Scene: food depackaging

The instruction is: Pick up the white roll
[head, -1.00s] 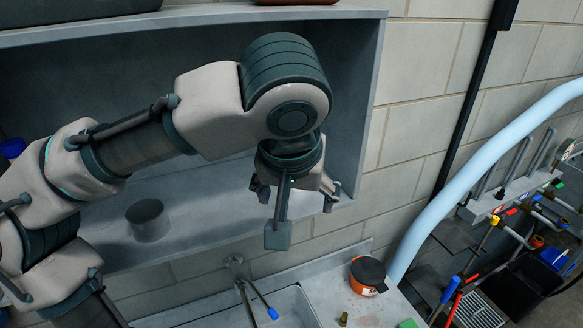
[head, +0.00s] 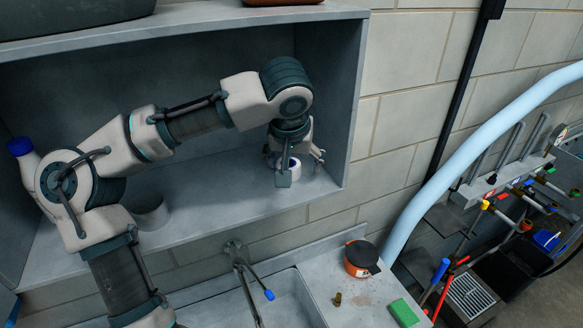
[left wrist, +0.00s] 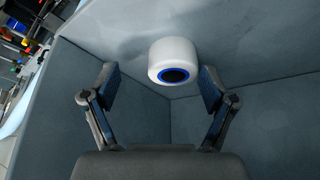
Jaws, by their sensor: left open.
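The white roll (head: 291,167) stands on the shelf near its right end in the head view, partly hidden behind my left gripper. In the left wrist view the white roll (left wrist: 174,60) shows a blue-ringed dark hole, and it lies ahead of the fingers, nearer the right one. My left gripper (head: 297,172) is open and empty, with its fingers around or just in front of the roll in the head view. In the left wrist view the left gripper (left wrist: 158,88) has its two fingers spread wide. My right gripper is not in view.
The shelf (head: 215,205) has a right side wall (head: 335,100) close to the gripper. A grey cylinder (head: 150,212) and a blue-capped white bottle (head: 22,152) stand further left. Below are a sink (head: 285,300), an orange pot (head: 358,262) and a green block (head: 404,313).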

